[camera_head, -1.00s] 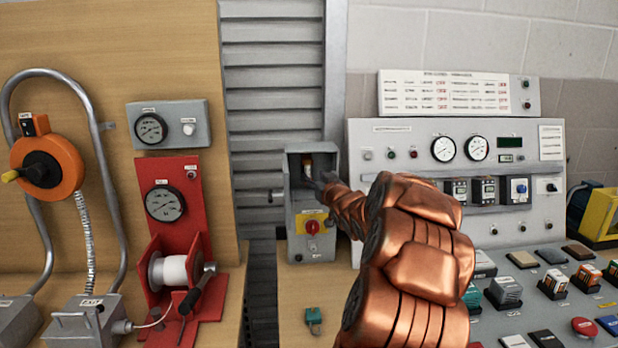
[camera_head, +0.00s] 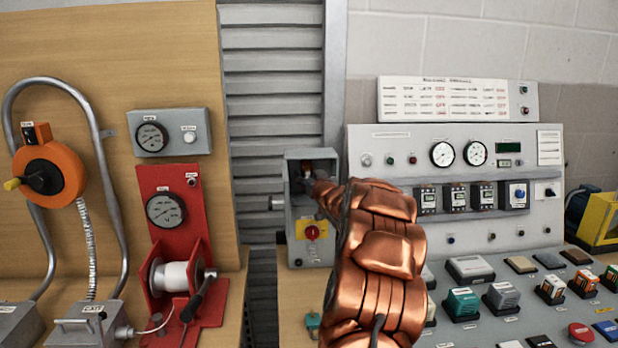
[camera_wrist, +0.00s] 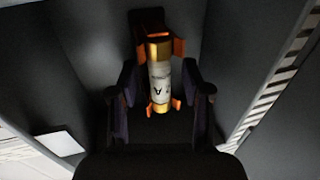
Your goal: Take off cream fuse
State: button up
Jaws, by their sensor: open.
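The cream fuse (camera_wrist: 160,82) has a pale body with brass end caps and sits upright between orange clips in the wrist view. It is inside the grey fuse box (camera_head: 293,224), which stands open at the front. My gripper (camera_wrist: 158,92) is open, with its dark fingers on either side of the lower part of the fuse. I cannot tell whether the fingers touch it. In the head view my gripper (camera_head: 308,186) reaches into the box opening, and only a small part of the fuse shows there.
A red and yellow rotary switch (camera_head: 312,232) is on the box front below the opening. A control panel (camera_head: 390,150) stands to the right. A red winch stand (camera_head: 160,178) is to the left. The box walls closely surround my gripper.

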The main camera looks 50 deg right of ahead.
jog(key=shift+c, duration=0.2)
grip_shut()
dwell(0.5)
